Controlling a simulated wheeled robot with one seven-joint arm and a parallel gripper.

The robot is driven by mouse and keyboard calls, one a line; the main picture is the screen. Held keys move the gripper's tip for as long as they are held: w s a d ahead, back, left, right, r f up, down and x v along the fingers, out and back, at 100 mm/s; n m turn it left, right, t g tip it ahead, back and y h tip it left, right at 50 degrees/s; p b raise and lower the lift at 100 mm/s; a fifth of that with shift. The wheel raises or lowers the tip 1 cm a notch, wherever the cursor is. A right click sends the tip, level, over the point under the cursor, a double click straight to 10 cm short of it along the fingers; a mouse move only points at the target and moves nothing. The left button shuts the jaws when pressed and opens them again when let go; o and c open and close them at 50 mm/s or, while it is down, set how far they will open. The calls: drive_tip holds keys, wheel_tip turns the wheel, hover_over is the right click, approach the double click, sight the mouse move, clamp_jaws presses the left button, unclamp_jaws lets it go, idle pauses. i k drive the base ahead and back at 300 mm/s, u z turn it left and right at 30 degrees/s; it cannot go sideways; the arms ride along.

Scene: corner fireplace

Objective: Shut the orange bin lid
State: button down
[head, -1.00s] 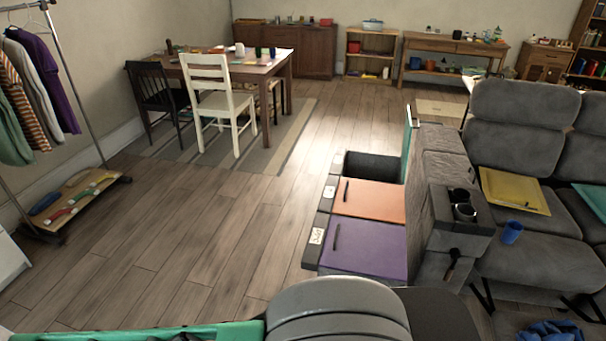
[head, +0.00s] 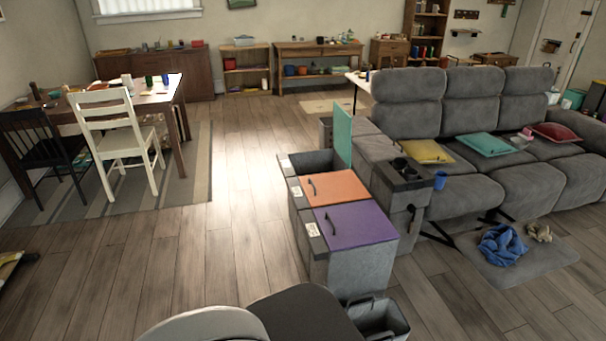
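The orange bin lid (head: 335,187) lies flat over the middle bin of a row of three grey bins beside the sofa. It has a dark handle near its left side. A purple lid (head: 356,226) lies flat on the nearest bin. The teal lid (head: 343,137) of the farthest bin stands upright, and that bin's dark opening (head: 312,163) shows. My gripper is not in view; only grey and dark parts of my own body show at the bottom edge.
A grey sofa (head: 480,150) with cushions stands right of the bins. A small dark open container (head: 378,318) sits in front of the nearest bin. A white chair (head: 115,130) and table stand at left. Wooden floor is clear left of the bins.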

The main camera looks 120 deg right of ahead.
sight(324, 189)
drive_tip(key=z, duration=3.4)
drive_tip(key=i, duration=2.75)
drive_tip(key=u, duration=0.3)
